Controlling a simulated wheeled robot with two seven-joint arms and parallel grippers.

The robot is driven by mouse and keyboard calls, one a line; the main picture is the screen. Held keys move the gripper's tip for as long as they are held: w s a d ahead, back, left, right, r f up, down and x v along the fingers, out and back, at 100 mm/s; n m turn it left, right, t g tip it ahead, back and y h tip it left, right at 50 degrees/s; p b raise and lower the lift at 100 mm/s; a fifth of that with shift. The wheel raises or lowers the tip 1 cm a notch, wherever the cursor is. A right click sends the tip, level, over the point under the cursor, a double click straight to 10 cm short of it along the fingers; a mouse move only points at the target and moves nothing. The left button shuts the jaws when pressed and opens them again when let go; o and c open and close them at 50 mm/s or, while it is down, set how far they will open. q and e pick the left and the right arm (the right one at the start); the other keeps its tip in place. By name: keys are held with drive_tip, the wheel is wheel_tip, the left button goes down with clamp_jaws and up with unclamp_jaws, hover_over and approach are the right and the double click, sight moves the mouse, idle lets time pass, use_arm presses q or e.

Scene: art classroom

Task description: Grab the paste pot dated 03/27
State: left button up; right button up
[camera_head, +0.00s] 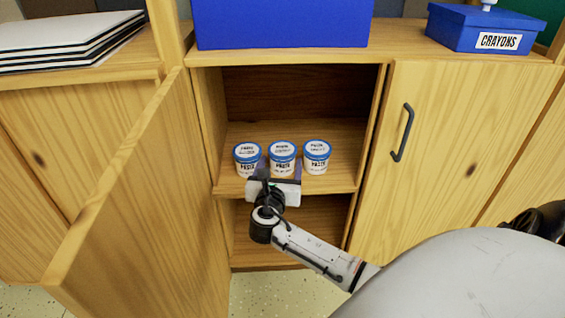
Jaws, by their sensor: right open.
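Three white paste pots with blue-rimmed lids stand in a row on the cabinet's middle shelf (239,187): a left pot (247,153), a middle pot (283,151) and a right pot (317,150). The print on their lids is too small to read, so I cannot tell which one is dated 03/27. My right gripper (279,172) is open at the shelf's front edge, just in front of the middle pot. It hides the lower part of that pot; I cannot tell whether the fingers touch it. My left gripper is not in view.
The cabinet's left door (150,200) stands open toward me. The right door (450,150) with a black handle is shut. On the top are a large blue box (282,22), a blue crayons box (480,28) and stacked boards (65,38).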

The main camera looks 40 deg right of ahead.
drive_tip(key=shift+x, duration=1.1)
drive_tip(key=c, duration=1.1)
